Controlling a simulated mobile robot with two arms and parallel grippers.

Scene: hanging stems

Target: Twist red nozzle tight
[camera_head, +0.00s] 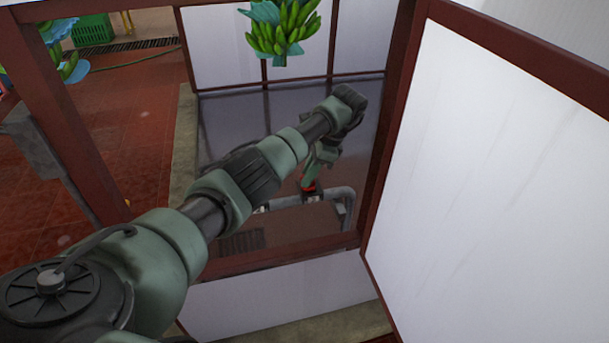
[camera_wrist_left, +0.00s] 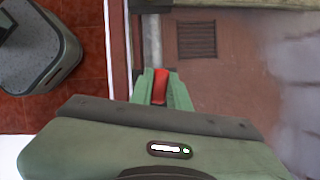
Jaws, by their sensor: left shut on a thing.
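The red nozzle (camera_head: 310,187) sits on a grey pipe (camera_head: 335,194) inside the framed enclosure, low in the head view. My left gripper (camera_head: 311,176) reaches down to it from above, with its green fingers closed around the nozzle. In the left wrist view, the red nozzle (camera_wrist_left: 160,86) shows between the two green fingers of my left gripper (camera_wrist_left: 163,92). The fingers hide part of the nozzle. My right gripper is in neither view.
A white panel (camera_head: 500,170) in a dark red frame stands close on the right. A bunch of green bananas (camera_head: 281,27) hangs at the top. A dark grate (camera_head: 242,241) lies on the enclosure floor. A green crate (camera_head: 91,30) stands at the far left.

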